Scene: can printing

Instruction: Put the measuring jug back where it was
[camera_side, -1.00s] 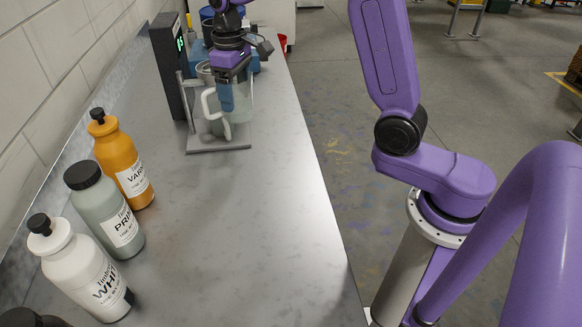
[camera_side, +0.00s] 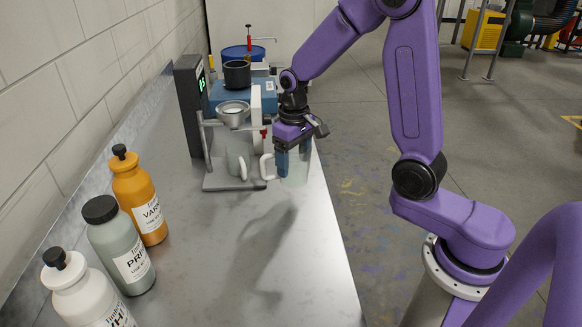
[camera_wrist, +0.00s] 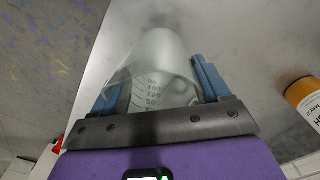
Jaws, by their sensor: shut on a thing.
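The measuring jug (camera_side: 296,168) is clear, with a pale handle (camera_side: 266,167) on its left side. In the side view it is upright just right of the grey stand, near the bench's right edge. My gripper (camera_side: 289,160) is shut on it, a blue finger on its near side. In the wrist view the jug (camera_wrist: 157,70), with printed volume marks, sits between my two blue fingers (camera_wrist: 162,88). Whether its base touches the bench is unclear.
The grey stand (camera_side: 215,183) holds a metal cup (camera_side: 234,118) over a handled vessel (camera_side: 238,155). Behind are a display unit (camera_side: 190,105), blue device (camera_side: 228,92) and blue tub (camera_side: 240,53). Orange (camera_side: 140,195), grey-green (camera_side: 120,245) and white (camera_side: 85,290) bottles line the wall. The front bench is clear.

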